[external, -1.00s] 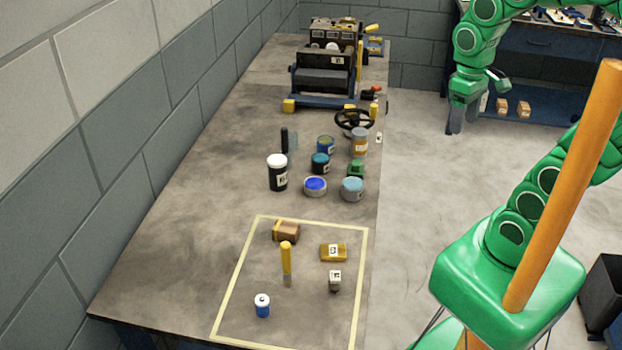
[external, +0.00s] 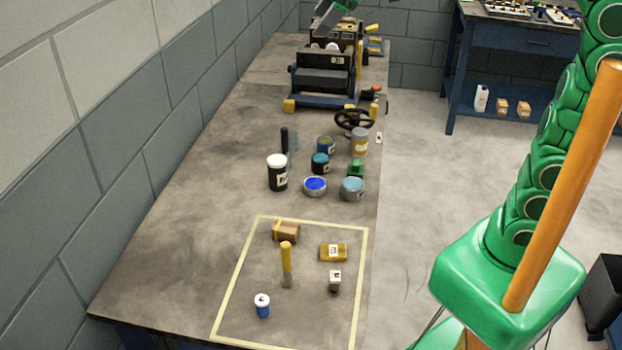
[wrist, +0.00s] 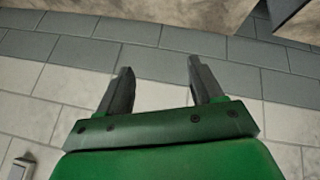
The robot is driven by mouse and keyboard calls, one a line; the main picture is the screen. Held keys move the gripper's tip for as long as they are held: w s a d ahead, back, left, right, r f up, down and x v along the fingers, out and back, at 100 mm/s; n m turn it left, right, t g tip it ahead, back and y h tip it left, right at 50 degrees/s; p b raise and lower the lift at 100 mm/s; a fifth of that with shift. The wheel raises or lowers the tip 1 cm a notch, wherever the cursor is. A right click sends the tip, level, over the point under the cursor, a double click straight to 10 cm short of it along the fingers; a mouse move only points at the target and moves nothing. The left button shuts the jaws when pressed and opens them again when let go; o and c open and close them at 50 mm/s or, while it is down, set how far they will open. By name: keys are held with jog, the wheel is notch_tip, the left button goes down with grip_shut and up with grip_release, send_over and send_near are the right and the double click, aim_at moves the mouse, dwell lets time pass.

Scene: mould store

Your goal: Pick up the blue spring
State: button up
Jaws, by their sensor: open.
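I cannot make out a blue spring for certain in either view. A small blue and white cylinder (external: 262,306) stands upright in the taped square at the near end of the bench; it looks more like a small can. My gripper (wrist: 159,68) is open and empty in the wrist view, facing the block wall. In the external view its grey end (external: 327,14) shows at the top edge, over the far end of the bench, partly cut off.
The bench (external: 190,215) runs along the wall. Behind are several paint cans, a handwheel (external: 354,120) and a dark machine (external: 323,80). A blue side table (external: 510,45) stands at the back right.

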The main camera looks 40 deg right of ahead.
jog(key=a+r+n, duration=0.1)
jog(key=a+r, duration=0.2)
jog(key=a, duration=0.1)
jog(key=n+t+h, duration=0.1)
jog(key=n+t, duration=0.7)
jog(key=n, duration=1.4)
send_over(257, 300)
jog(key=d, duration=0.3)
notch_tip(257, 300, down, 52)
jog(key=s+f+n, duration=0.1)
jog(key=s+f, duration=0.1)
jog(key=s+f+n+y, duration=0.1)
jog(key=f+n, duration=0.1)
jog(key=s+f+n+g+y, duration=0.1)
jog(key=s+f, duration=0.1)
jog(key=f, duration=0.1)
jog(key=shift+s+a+f+n, duration=0.1)
jog(key=shift+s+a+n, duration=0.1)
jog(key=shift+s+n, duration=0.2)
jog(key=shift+x, duration=3.95)
jog(key=shift+d, duration=0.1)
